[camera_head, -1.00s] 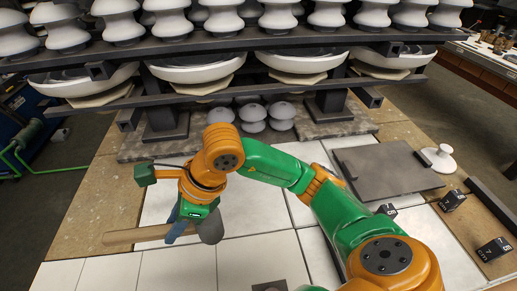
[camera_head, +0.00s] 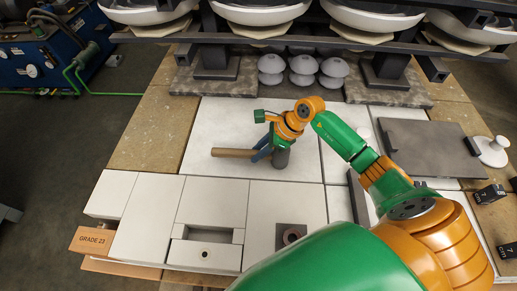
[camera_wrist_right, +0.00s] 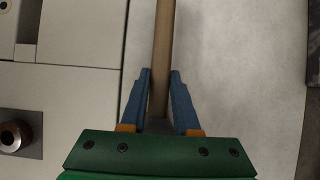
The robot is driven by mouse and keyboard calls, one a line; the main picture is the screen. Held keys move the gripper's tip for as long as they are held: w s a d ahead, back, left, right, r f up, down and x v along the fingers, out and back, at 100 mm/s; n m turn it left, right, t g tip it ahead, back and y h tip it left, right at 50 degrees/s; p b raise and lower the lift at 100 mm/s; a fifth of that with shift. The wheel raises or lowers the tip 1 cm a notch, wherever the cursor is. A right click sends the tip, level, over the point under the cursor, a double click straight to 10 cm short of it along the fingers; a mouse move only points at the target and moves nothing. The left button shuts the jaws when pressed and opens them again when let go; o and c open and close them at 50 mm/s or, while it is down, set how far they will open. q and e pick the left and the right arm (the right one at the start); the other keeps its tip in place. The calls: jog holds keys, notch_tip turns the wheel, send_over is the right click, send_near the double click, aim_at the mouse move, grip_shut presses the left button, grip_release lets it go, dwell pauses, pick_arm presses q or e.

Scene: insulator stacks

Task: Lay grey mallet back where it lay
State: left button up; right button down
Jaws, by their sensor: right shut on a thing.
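The grey mallet has a wooden handle (camera_head: 232,153) and a dark grey head (camera_head: 281,158), seen in the head view over the white tiled top. My right gripper (camera_head: 262,153) is shut on the handle close to the head. In the right wrist view the blue fingers of my right gripper (camera_wrist_right: 160,98) flank the handle (camera_wrist_right: 162,45), which runs away from the gripper. The head lies mostly hidden at the gripper's base there. I cannot tell whether the mallet touches the tiles. My left gripper is not in view.
A box marked GRADE 23 (camera_head: 92,240) is at left. A grey plate (camera_head: 430,150) lies at right. Insulators (camera_head: 303,70) stand behind. White tiles around the mallet are clear.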

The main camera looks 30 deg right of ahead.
jog(key=shift+f, duration=0.1)
jog(key=c, duration=0.7)
grip_release()
jog(key=shift+o, duration=0.2)
jog(key=shift+r, duration=0.25)
jog(key=b+v, duration=0.1)
jog(key=v, duration=1.1)
